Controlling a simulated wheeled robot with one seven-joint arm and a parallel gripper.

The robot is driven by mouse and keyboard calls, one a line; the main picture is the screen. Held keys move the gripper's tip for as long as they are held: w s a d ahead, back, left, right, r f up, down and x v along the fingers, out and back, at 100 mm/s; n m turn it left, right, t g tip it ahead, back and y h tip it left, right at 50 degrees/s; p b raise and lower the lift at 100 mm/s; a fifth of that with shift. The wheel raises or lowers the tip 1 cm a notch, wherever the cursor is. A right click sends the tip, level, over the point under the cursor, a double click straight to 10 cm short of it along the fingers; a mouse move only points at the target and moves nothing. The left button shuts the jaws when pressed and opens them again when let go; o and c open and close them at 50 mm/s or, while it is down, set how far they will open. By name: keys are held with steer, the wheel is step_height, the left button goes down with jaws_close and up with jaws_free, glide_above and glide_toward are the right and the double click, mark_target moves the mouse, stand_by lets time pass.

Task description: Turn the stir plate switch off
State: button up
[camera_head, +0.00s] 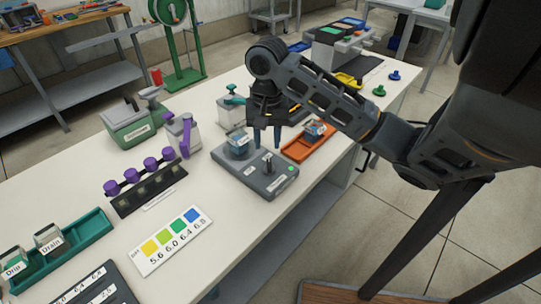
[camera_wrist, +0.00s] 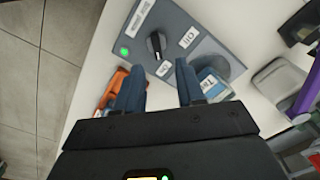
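The stir plate (camera_head: 250,178) is a grey box on the white bench; it also fills the top of the wrist view (camera_wrist: 205,47). Its black rotary switch (camera_wrist: 155,46) stands between an "Off" label (camera_wrist: 188,37) and an "On" label (camera_wrist: 163,68). The switch lies lengthwise roughly toward "On"; which end is the pointer is hard to tell. A green light (camera_wrist: 124,50) glows beside it. My gripper (camera_head: 267,148) is open and empty, its fingers apart above the plate's far side. In the wrist view the gripper (camera_wrist: 160,80) is short of the switch, not touching it.
A labelled jar (camera_head: 238,147) stands on the plate's left end, close to my fingers. An orange tray (camera_head: 297,151) holding another jar (camera_head: 315,129) lies just right. A purple-handled bottle (camera_head: 183,136) and a colour chart (camera_head: 172,240) are to the left.

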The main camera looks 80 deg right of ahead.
mark_target(269, 164)
steer(key=shift+s+d+f, duration=0.1)
steer(key=shift+s+f, duration=0.15)
steer(key=shift+s, duration=0.05)
step_height(269, 164, down, 7)
steer(key=shift+w+f, duration=0.1)
steer(key=shift+f, duration=0.05)
steer(key=shift+c, duration=0.3)
jaws_close()
